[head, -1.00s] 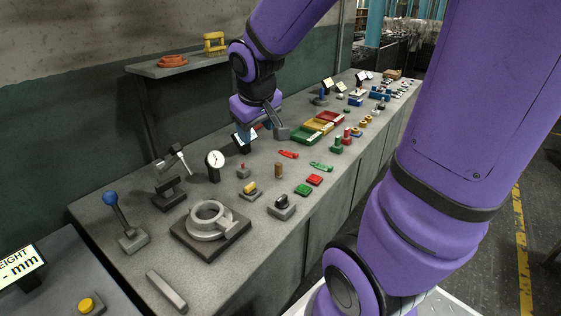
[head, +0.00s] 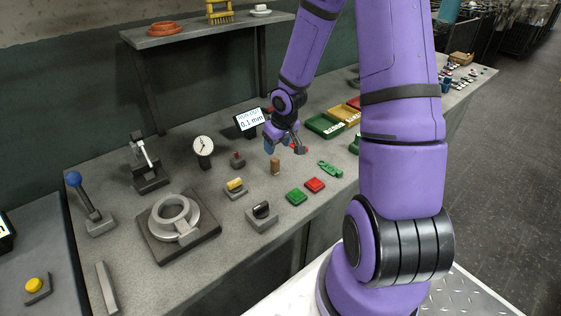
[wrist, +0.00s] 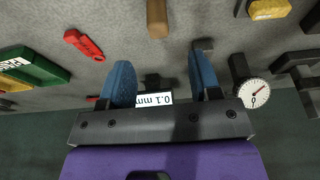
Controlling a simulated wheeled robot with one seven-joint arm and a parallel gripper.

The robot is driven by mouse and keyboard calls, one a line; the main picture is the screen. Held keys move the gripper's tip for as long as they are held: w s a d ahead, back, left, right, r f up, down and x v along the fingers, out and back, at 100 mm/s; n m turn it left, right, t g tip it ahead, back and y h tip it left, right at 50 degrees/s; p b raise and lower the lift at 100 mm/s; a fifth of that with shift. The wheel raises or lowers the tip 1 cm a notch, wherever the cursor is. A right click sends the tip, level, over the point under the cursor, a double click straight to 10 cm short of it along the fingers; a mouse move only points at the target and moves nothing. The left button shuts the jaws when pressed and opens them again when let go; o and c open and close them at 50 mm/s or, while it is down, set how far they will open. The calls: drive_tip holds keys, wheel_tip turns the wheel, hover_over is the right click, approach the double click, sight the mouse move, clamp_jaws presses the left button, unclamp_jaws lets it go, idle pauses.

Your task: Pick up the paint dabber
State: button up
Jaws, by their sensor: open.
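A small upright brown cylinder (head: 275,166), which looks like the paint dabber, stands on the grey bench between the dial gauge and the red and green blocks. In the wrist view the brown cylinder (wrist: 157,18) is at the top edge, partly cut off, beyond the fingertips and roughly in line with the gap between them. My gripper (head: 285,146) hangs above the bench just behind the cylinder. In the wrist view my gripper (wrist: 162,75) is open, with two blue fingers apart and nothing between them.
A ring casting on a plate (head: 176,226), a dial gauge (head: 203,146) and a yellow button (head: 235,186) stand left. A display (head: 250,120) and green tray (head: 324,125) stand behind.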

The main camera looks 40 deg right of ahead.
sight(274, 166)
drive_tip(key=shift+x, duration=2.8)
drive_tip(key=shift+s+x, duration=0.2)
drive_tip(key=shift+x, duration=1.1)
drive_tip(key=shift+s+x, duration=0.2)
drive_tip(key=shift+x, duration=1.15)
drive_tip(key=shift+d+f, duration=0.1)
drive_tip(key=c, duration=1)
